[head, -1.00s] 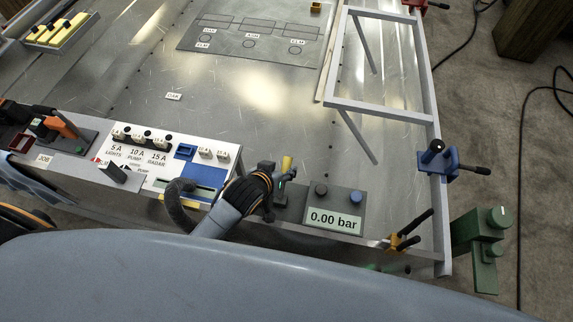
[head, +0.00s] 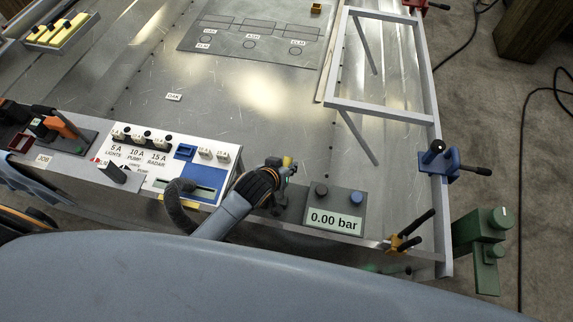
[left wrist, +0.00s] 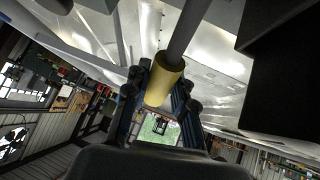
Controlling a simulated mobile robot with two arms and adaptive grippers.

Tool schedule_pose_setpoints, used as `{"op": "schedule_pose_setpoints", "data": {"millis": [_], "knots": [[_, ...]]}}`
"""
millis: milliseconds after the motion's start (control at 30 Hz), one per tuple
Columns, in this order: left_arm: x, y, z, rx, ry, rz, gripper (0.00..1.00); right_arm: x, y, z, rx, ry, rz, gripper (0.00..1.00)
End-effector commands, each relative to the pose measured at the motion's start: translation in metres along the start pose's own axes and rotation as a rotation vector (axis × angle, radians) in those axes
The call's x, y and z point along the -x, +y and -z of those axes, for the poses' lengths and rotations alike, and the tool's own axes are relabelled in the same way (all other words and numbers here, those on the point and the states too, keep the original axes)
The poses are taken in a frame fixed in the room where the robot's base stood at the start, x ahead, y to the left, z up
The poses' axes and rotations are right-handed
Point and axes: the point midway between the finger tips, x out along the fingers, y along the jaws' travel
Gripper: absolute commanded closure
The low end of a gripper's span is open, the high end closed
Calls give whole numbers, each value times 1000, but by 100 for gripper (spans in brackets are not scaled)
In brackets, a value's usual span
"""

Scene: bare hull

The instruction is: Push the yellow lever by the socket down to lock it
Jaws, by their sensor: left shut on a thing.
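The yellow lever (head: 288,160) stands near the front edge of the metal table, left of the pressure display. The dark base (head: 290,205) beneath is partly covered by my gripper, and I cannot make out the socket. My right gripper is not in view.
A grey box with a 0.00 bar display (head: 335,219) and two knobs stands close on the right. A blue clamp (head: 437,160) holds a grey frame (head: 380,108). The table's middle is clear.

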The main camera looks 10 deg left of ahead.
Motion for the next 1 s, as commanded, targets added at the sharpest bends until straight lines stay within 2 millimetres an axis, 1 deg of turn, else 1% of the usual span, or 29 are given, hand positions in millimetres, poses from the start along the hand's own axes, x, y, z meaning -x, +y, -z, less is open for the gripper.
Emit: {"op": "schedule_pose_setpoints", "data": {"millis": [100, 167, 300, 433, 600, 800, 833, 933, 1000], "knots": [[0, 0, 0, 0, -1, 0, 100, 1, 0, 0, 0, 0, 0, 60], [1, 0, 2, 2, -9, 1, 100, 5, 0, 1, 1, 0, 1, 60], [-2, 0, 4, 14, -63, 5, 100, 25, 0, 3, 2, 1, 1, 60], [-8, -2, 0, 24, -121, 9, 100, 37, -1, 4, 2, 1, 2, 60], [-13, -2, -4, 29, -146, 8, 100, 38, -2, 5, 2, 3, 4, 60], [-13, -3, -5, 29, -146, 8, 100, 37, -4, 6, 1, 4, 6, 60], [-13, -3, -5, 29, -146, 8, 74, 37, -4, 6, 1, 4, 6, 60], [-13, -3, -5, 29, -146, 8, 53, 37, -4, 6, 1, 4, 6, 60], [-13, -3, -5, 28, -145, 9, 52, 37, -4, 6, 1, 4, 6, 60]]}}
